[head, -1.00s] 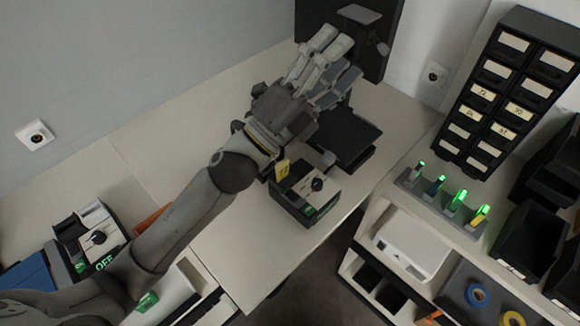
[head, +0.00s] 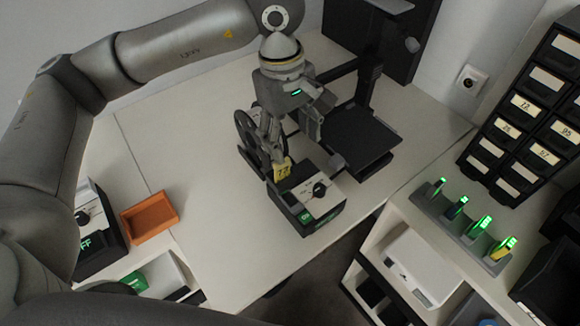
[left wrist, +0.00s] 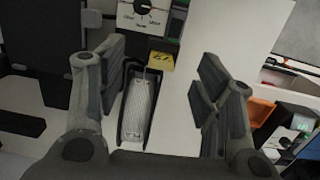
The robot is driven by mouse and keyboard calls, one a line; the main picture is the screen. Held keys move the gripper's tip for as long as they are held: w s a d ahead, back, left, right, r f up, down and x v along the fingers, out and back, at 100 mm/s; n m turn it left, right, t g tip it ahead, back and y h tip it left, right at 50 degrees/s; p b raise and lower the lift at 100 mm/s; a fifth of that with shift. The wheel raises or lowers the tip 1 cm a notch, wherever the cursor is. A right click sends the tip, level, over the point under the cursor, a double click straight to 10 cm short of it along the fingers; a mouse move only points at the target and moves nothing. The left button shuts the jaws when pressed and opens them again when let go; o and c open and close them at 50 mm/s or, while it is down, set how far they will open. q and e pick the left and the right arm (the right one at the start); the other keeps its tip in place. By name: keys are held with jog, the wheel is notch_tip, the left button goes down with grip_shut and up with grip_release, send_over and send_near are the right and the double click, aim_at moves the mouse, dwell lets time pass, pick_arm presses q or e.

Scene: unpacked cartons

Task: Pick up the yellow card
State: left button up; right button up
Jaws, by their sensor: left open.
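The yellow card (head: 283,169), with dark marks on it, stands at the back left end of a dark box with a white top and a dial (head: 310,193). In the left wrist view the card (left wrist: 161,62) shows beside the box's dial panel (left wrist: 148,18), between and beyond my fingers. My left gripper (head: 293,132) points down above and behind the card, open and empty. In the left wrist view its two fingers (left wrist: 161,82) are wide apart, and neither appears to touch the card. My right gripper is not in view.
A spool (head: 246,134) stands close to the card, and in the left wrist view it (left wrist: 139,112) lies between my fingers. A dark machine with a flat plate (head: 358,138) stands at right. An orange tray (head: 150,217) sits at left.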

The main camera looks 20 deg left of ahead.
pick_arm(q)
jog(key=shift+w+a+r+y, duration=0.1)
jog(key=shift+w+a+y, duration=0.2)
jog(key=shift+a, duration=0.35)
jog(key=shift+w+a+y, duration=0.25)
jog(key=shift+a+y, duration=0.05)
jog(key=shift+a, duration=0.3)
jog(key=p, duration=0.2)
send_over(280, 172)
jog(key=f, duration=0.5)
jog(key=shift+w, duration=0.4)
notch_tip(280, 172, down, 5)
jog(key=p, duration=0.2)
jog(key=shift+d+r+p, duration=0.1)
jog(key=shift+r+p, duration=0.1)
jog(key=shift+p, duration=0.15)
jog(key=shift+f, duration=0.35)
jog(key=shift+c, duration=0.4)
jog(key=c, duration=0.8)
